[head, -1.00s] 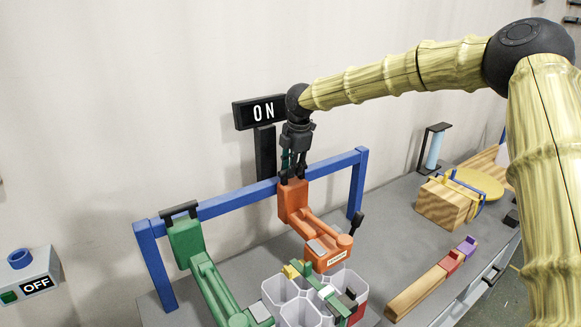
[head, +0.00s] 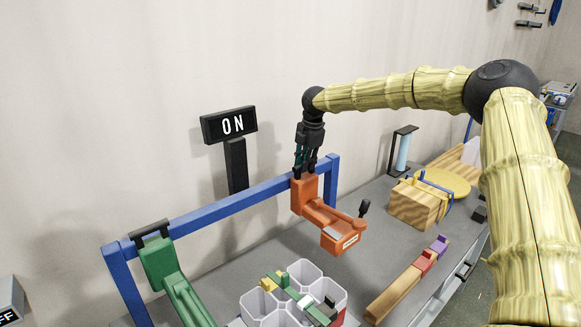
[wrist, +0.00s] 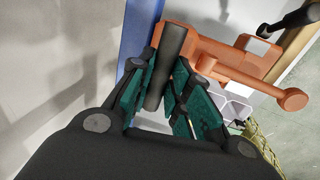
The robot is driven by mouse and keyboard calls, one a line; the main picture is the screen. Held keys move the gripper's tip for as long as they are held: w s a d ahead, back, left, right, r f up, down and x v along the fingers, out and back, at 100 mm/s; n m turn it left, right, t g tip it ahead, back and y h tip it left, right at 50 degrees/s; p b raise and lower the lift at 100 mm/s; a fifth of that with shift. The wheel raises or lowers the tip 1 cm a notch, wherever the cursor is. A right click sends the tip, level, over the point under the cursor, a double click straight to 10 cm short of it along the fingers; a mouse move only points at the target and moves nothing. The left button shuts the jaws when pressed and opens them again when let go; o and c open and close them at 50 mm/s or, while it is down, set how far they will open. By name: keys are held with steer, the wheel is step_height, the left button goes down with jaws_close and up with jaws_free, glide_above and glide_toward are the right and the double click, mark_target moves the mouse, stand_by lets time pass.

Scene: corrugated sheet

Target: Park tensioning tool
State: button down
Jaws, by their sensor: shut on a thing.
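The orange tensioning tool (head: 328,222) is at the right part of the blue rail (head: 228,205), near the rail's right post. It has a dark lever at its right end. My gripper (head: 304,172) is above it, shut on the tool's black top bar, which shows between the teal fingers in the wrist view (wrist: 167,70). In that view the blue rail (wrist: 140,25) is close beside the bar. I cannot tell whether the tool touches the rail. A similar green tool (head: 170,275) hangs at the rail's left end by a black bar.
A black ON sign (head: 229,124) stands behind the rail. A white honeycomb holder (head: 258,308) with several small pieces stands in front. A wooden strip with coloured blocks (head: 400,285), a strapped wooden box (head: 418,203) and a light blue roll (head: 403,153) are to the right.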

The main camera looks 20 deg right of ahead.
steer(key=shift+w+d+r, duration=0.2)
steer(key=shift+w+d, duration=0.05)
steer(key=shift+d, duration=0.3)
steer(key=shift+w+d+r, duration=0.2)
steer(key=shift+w+d, duration=0.05)
steer(key=shift+d, duration=0.3)
steer(key=shift+r, duration=0.1)
steer(key=c, duration=1.4)
jaws_free()
steer(key=shift+d, duration=0.2)
steer(key=shift+o, duration=0.4)
steer(key=shift+s, duration=0.15)
steer(key=shift+a+f, duration=0.15)
steer(key=shift+f, duration=0.1)
step_height(320, 180, up, 12)
steer(key=s+d, duration=0.1)
steer(key=s, duration=0.1)
steer(key=shift+s+d+f, duration=0.1)
steer(key=shift+s+f, duration=0.05)
